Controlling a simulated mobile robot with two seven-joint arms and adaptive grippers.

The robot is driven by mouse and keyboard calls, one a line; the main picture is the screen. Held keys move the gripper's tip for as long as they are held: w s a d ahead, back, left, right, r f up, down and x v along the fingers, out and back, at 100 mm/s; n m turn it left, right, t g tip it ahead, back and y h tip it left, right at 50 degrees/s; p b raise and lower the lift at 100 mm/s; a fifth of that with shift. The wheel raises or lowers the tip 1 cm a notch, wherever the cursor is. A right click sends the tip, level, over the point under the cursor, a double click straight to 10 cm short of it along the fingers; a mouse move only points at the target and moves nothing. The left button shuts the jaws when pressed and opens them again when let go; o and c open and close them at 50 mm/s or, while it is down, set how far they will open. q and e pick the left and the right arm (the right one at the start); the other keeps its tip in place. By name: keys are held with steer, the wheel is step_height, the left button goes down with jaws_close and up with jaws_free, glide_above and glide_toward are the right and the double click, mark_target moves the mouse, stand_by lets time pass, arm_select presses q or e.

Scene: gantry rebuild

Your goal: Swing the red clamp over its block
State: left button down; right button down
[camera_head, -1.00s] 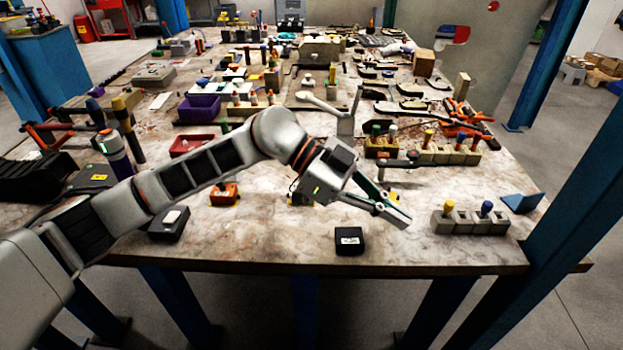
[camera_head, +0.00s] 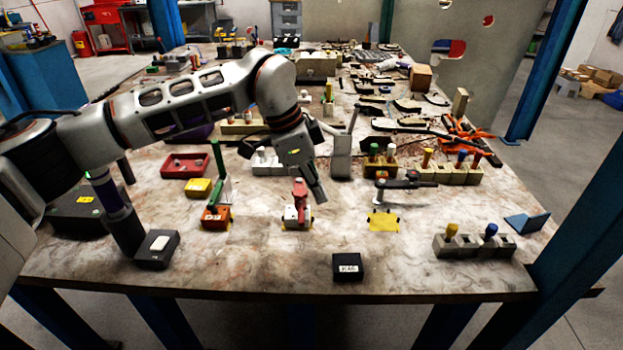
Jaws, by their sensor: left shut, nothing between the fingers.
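The red clamp (camera_head: 300,191) stands roughly upright, its red arm above a small white-and-red block (camera_head: 291,214) near the front middle of the table. The block sits on a yellow patch. My left gripper (camera_head: 319,196) points down just to the right of the red clamp. Its fingers are shut and empty. I cannot tell whether they touch the clamp. My right gripper is not in view.
A green upright clamp (camera_head: 217,160) on an orange block (camera_head: 215,217) stands to the left.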

mark_target(300, 217)
arm_select(q)
steer(key=x, duration=0.3)
steer(key=shift+d+f, duration=0.15)
steer(key=shift+f, duration=0.2)
steer(key=a, duration=0.1)
steer(key=a+f, duration=0.1)
steer(key=shift+s+a, duration=0.1)
steer(key=shift+a, duration=0.25)
steer(key=shift+s+a+f, duration=0.1)
steer(key=shift+a+f, duration=0.05)
steer(key=shift+a, duration=0.35)
steer(key=shift+a+p, duration=0.5)
steer(key=shift+p, duration=0.15)
steer(key=shift+s+a, duration=0.15)
steer(key=shift+a, duration=0.25)
steer(key=shift+d, duration=0.1)
